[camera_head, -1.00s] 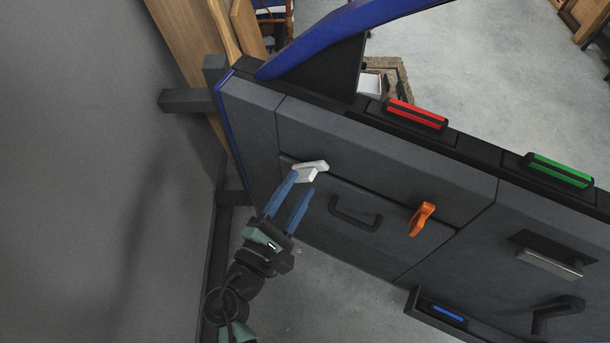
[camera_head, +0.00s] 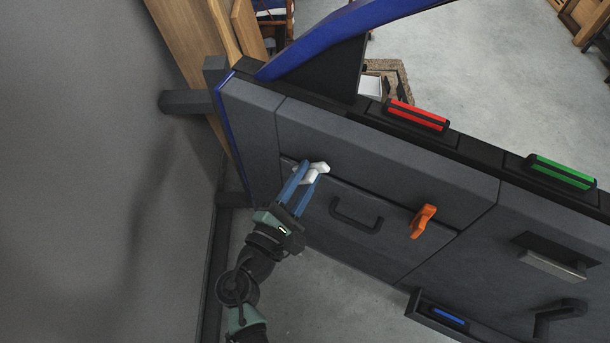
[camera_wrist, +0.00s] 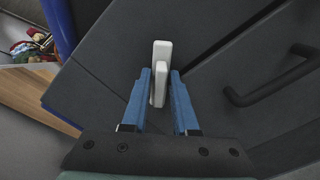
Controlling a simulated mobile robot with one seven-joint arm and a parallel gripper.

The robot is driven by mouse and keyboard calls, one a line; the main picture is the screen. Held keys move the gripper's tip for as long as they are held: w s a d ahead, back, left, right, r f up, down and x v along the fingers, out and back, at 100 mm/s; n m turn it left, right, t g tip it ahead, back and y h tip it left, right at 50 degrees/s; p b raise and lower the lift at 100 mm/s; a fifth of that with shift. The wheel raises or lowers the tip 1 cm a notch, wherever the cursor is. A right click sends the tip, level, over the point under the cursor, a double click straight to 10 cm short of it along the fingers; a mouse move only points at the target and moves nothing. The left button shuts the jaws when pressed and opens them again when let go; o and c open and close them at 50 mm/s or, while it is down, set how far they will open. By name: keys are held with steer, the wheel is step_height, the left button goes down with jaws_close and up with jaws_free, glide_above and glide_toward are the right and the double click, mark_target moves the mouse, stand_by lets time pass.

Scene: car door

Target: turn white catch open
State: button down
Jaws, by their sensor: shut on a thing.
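The white catch (camera_head: 321,168) is on the dark grey door panel (camera_head: 375,165), at the left end of the seam above the black handle. It also shows in the wrist view (camera_wrist: 161,54), between the fingers. My gripper (camera_head: 307,172) reaches it from the lower left, with its two blue fingers on either side of the catch's lever. In the wrist view the gripper (camera_wrist: 160,88) is shut on the lever, one finger at each side. The fingers hide part of the catch in the head view.
A black handle (camera_head: 355,214) and an orange catch (camera_head: 422,221) are to the right on the panel. Red (camera_head: 416,115) and green (camera_head: 562,171) bars sit along the top edge. A grey wall (camera_head: 80,170) stands at the left. The floor below is clear.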

steer(key=shift+f+m+b, duration=0.15)
steer(key=shift+m+b, duration=0.15)
steer(key=shift+b, duration=0.05)
steer(key=m+b, duration=0.3)
steer(key=shift+f+m, duration=0.15)
steer(key=shift+m, duration=0.15)
steer(key=shift+m+b, duration=1.9)
steer(key=shift+m, duration=0.3)
steer(key=shift+r, duration=0.2)
steer(key=c, duration=0.9)
jaws_free()
steer(key=shift+s, duration=0.1)
steer(key=p+v, duration=0.1)
steer(key=v, duration=1.2)
